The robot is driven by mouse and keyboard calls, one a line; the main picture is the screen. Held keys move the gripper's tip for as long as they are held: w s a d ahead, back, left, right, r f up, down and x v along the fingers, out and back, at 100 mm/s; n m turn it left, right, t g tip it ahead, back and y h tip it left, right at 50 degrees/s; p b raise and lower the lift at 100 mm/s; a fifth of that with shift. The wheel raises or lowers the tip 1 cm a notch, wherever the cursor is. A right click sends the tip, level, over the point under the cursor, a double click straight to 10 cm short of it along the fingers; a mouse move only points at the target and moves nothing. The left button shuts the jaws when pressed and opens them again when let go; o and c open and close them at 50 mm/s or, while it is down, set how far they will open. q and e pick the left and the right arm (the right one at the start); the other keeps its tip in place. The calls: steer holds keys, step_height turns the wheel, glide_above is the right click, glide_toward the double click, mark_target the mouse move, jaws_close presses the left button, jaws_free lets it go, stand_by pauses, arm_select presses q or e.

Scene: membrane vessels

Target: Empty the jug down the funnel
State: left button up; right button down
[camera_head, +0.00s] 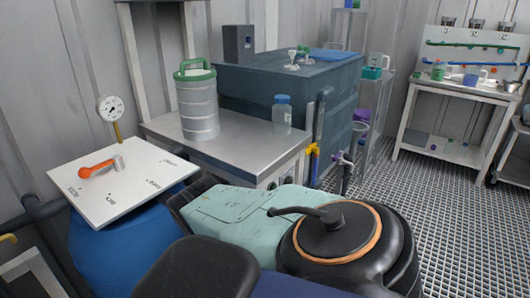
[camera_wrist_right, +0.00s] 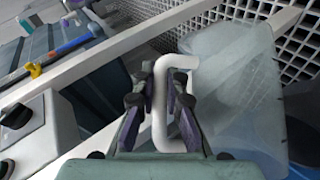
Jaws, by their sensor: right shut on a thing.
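In the right wrist view my right gripper (camera_wrist_right: 161,85) is shut on the white handle of a translucent, pale jug (camera_wrist_right: 240,95). The jug's body is to the right of the fingers. Its contents cannot be made out. In the head view the jug and my right gripper do not show; my own arm covers the near middle. My left gripper is not in view.
A steel bench (camera_head: 245,143) holds a ringed canister (camera_head: 198,105) and a blue-capped bottle (camera_head: 282,115). The blue tank (camera_head: 290,85) stands behind, with a yellow valve (camera_head: 312,150). A blue drum with a white lid (camera_head: 120,180) is at left. Grated floor is clear at right.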

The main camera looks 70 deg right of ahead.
steer(key=shift+s+d, duration=0.1)
steer(key=shift+s, duration=0.05)
steer(key=shift+f+m+t+y+p, duration=0.1)
steer(key=shift+m+t+y+p, duration=0.4)
steer(key=shift+p, duration=0.4)
steer(key=shift+f+m+t+y+p, duration=0.3)
steer(key=shift+m+t+y+p, duration=0.1)
steer(key=shift+t+y+p, duration=0.35)
steer(key=shift+w+f+m+t+y, duration=0.2)
steer(key=shift+w+m+t+y, duration=0.1)
steer(key=shift+t+y, duration=0.15)
steer(key=shift+f+m+t+y, duration=0.25)
steer(key=shift+m+t+y, duration=0.15)
steer(key=shift+t, duration=0.1)
steer(key=shift+a+f+t, duration=0.1)
steer(key=shift+a+t, duration=0.1)
steer(key=shift+t, duration=0.1)
steer(key=shift+w+a+f+m+t+y+b, duration=0.1)
steer(key=shift+w+f+m+t+y+b, duration=0.15)
steer(key=shift+m+t+y+b, duration=0.5)
